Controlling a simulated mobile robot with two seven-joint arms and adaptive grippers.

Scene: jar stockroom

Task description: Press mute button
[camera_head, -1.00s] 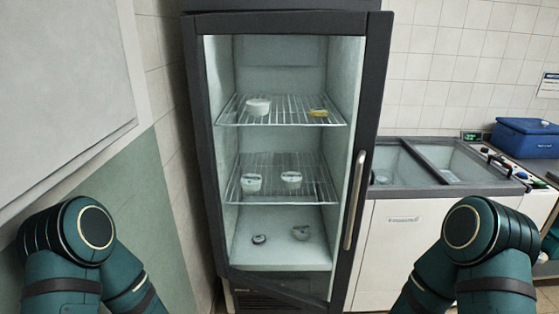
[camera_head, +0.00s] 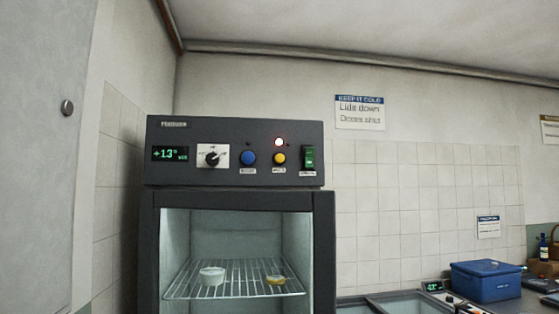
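The control panel (camera_head: 232,178) sits on top of the tall dark fridge. It carries a blue round button (camera_head: 248,158) and a yellow round button (camera_head: 279,159), each with a small label beneath. The label under the yellow one may read mute, but both are too small to read surely. A green rocker switch (camera_head: 309,158) is at the right. Neither of my grippers is in view.
Below the panel is the fridge's glazed front, with a wire shelf (camera_head: 190,291) holding a white tub (camera_head: 211,276) and a yellow item (camera_head: 275,280). A grey cabinet door (camera_head: 45,120) stands at left. A blue box (camera_head: 486,281) is at lower right.

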